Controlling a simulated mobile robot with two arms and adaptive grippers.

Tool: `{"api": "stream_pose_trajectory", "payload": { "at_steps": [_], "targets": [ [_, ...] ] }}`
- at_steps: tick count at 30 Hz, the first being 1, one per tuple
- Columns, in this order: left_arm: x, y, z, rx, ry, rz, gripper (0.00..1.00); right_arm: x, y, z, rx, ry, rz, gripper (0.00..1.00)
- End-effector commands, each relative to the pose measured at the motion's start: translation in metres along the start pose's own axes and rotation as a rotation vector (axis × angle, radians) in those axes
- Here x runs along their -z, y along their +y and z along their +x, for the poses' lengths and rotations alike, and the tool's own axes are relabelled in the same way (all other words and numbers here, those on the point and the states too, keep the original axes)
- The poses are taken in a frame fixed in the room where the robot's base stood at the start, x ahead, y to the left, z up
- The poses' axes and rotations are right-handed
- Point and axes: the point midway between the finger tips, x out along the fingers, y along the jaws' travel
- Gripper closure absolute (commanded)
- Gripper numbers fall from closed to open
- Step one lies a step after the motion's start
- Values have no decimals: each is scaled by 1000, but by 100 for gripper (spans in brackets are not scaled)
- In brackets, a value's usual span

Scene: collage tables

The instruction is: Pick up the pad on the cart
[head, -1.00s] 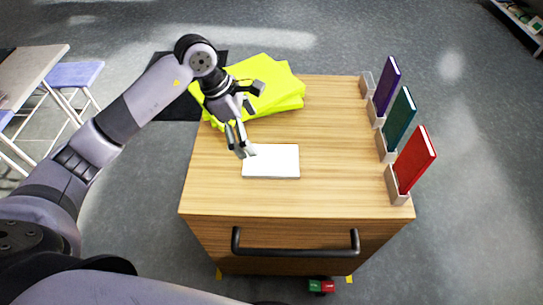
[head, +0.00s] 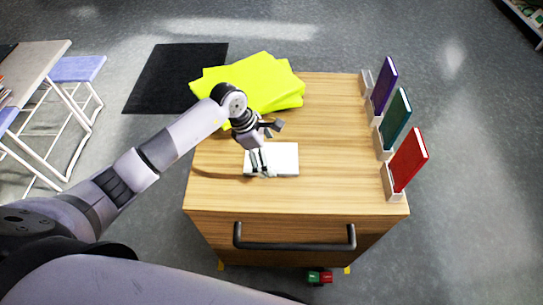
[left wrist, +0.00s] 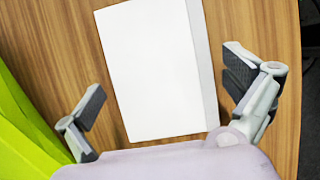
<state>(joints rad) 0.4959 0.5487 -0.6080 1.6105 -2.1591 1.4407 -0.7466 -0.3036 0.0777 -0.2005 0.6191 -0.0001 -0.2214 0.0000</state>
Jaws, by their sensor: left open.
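The white pad (head: 285,160) lies flat on the wooden cart top (head: 330,185), near its middle left. My left gripper (head: 267,150) is over the pad's left part in the head view and hides some of it. In the left wrist view the pad (left wrist: 155,70) lies beyond and between the two spread fingers of my left gripper (left wrist: 163,100). The gripper is open and holds nothing. I cannot tell its exact height above the pad. My right gripper is not in view.
Yellow-green folded sheets (head: 265,85) lie at the cart's back left. Purple (head: 385,85), green (head: 395,117) and red (head: 409,160) books stand in holders along the right edge. A dark handle (head: 295,240) is on the front. The cart top's middle right is clear.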

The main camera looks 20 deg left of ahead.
Motion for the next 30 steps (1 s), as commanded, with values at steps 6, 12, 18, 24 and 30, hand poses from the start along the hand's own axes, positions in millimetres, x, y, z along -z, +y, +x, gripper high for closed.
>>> {"api": "stream_pose_trajectory", "payload": {
  "at_steps": [6, 12, 18, 24, 30],
  "targets": [
    [0, 0, 0, 0, 0, 0, 7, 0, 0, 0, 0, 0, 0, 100],
    [0, 0, -1, 0, 0, 0, 21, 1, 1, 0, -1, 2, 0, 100],
    [0, 0, -1, 0, 0, 0, 34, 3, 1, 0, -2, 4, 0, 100],
    [0, 0, -1, -1, -1, 1, 45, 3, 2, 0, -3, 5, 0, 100],
    [-1, 1, -2, -1, -1, 1, 45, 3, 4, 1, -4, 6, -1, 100]
  ]
}}
